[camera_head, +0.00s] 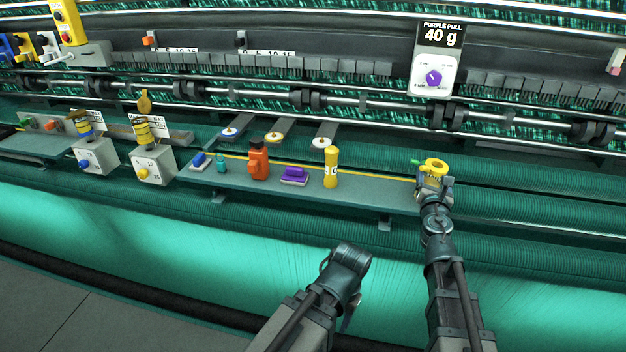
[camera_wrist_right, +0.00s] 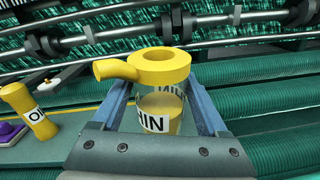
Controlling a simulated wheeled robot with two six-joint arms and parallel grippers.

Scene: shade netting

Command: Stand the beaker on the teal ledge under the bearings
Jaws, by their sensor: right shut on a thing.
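My right gripper (camera_head: 435,172) is shut on the beaker (camera_head: 437,165), which has a thick yellow rim with a spout. In the right wrist view the beaker (camera_wrist_right: 160,68) is upright between the two fingers, with a clear wall, yellow contents and a white label. The spout points left. The teal ledge (camera_head: 355,196) runs left from beside the gripper, below the black bearings (camera_head: 484,115) on the rail. The beaker is at its right end; I cannot tell whether it touches. My left gripper (camera_head: 352,311) is mostly hidden behind its wrist, low in the middle.
On the ledge stand a yellow cylinder (camera_head: 331,168), a purple block (camera_head: 294,176), an orange bottle (camera_head: 259,160) and small blue and teal items. A "PURPLE PULL 40 g" sign (camera_head: 439,35) hangs above. The ledge is bare right of the cylinder.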

